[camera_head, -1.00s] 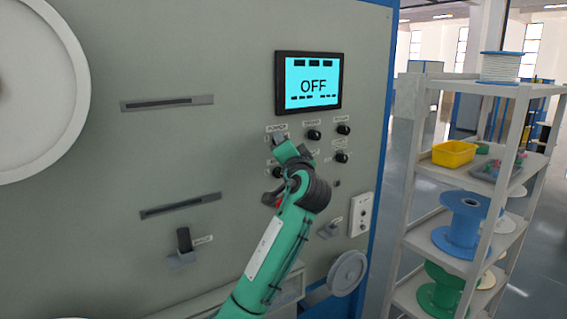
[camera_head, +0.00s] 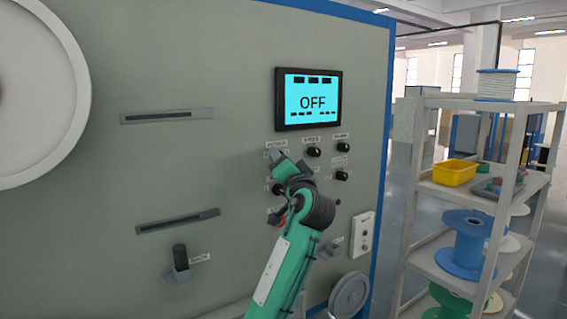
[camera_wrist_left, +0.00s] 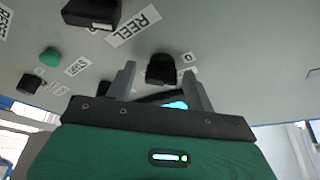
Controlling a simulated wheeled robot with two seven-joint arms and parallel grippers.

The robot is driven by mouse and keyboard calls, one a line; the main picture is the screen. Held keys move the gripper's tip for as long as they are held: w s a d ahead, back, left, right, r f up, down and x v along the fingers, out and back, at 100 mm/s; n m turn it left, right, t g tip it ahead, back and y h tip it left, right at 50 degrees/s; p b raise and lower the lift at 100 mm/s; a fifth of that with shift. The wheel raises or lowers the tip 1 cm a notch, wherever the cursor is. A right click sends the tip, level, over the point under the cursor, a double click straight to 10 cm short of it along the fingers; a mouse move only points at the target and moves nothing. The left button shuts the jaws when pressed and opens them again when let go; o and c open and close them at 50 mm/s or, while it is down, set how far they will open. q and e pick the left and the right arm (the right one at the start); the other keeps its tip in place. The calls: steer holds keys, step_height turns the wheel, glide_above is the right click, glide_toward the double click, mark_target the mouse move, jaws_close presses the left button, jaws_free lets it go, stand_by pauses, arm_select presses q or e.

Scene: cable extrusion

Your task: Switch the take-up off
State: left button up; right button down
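The grey machine panel carries a lit screen (camera_head: 308,99) reading OFF, with several black knobs below it. My left gripper (camera_wrist_left: 160,85) is by the knob group. In the head view, its green arm rises from below and hides part of the knobs. In the left wrist view its two grey fingers are apart. A black knob (camera_wrist_left: 161,69) shows between the fingertips, with a small "0" label beside it. I see no finger touching it. The knob up-left of the hand (camera_head: 276,155) has a small, blurred label. No label clearly reads take-up. My right gripper is out of view.
In the left wrist view, a REEL label (camera_wrist_left: 134,26), a black block (camera_wrist_left: 92,12) and a green button (camera_wrist_left: 50,57) are nearby. A black handle (camera_head: 180,258) sits lower left on the panel. A shelf rack (camera_head: 408,200) with spools stands at right.

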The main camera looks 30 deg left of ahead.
arm_select(q)
steer(key=b+v, duration=0.3)
steer(key=v, duration=1.1)
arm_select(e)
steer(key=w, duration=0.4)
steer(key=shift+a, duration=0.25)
arm_select(q)
steer(key=shift+w, duration=0.1)
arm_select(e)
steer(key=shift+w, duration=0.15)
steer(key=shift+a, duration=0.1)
